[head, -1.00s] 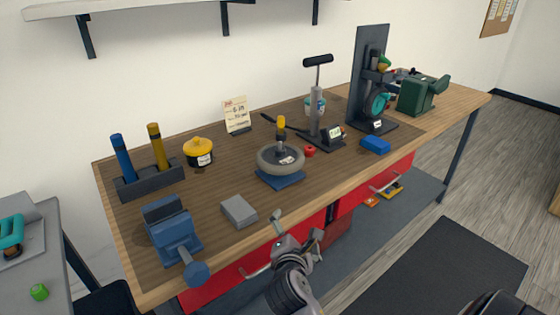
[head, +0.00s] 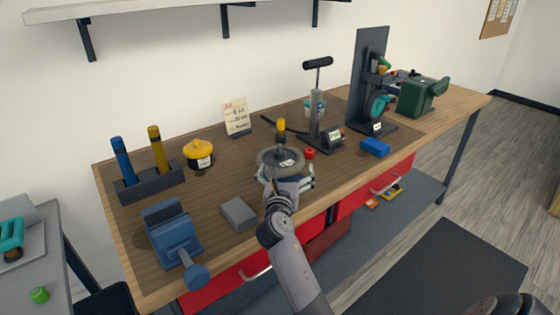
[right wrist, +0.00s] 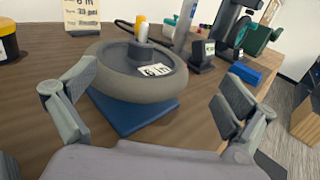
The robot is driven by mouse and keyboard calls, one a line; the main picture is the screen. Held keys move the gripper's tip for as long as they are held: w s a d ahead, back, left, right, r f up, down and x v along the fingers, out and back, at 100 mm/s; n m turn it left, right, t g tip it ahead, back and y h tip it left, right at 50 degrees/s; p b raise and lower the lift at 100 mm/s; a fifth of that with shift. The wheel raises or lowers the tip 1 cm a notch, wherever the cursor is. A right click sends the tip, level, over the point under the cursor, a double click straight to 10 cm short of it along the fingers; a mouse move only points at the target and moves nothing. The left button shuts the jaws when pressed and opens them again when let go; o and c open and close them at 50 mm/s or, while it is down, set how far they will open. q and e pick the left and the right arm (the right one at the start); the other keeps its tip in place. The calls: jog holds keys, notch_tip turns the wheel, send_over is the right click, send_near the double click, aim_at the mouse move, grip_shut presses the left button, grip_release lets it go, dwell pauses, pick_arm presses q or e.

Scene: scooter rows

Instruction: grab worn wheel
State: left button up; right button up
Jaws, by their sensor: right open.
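The worn wheel (head: 280,160) is a grey tyre with a dark hub and a small white tag. In the right wrist view the wheel (right wrist: 143,75) sits ahead of and between the open fingers, on the blue block (right wrist: 131,112). My right gripper (head: 286,183) is open at the near side of the wheel; its fingers also show in the right wrist view (right wrist: 150,105). The fingers look apart from the tyre. My left gripper is not in view.
On the bench, a grey block (head: 239,213) and a blue vise (head: 172,232) stand left of my right arm. A red knob (head: 310,154), a black pump stand (head: 320,138) and a blue box (head: 375,147) stand to the right. A yellow pot (head: 198,154) is behind left.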

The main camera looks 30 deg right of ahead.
aim_at(288, 159)
jog(key=x, duration=0.7)
jog(key=shift+d, duration=0.1)
jog(key=shift+s, duration=0.1)
jog(key=shift+c, duration=0.4)
jog(key=c, duration=1.6)
jog(key=shift+r, duration=0.1)
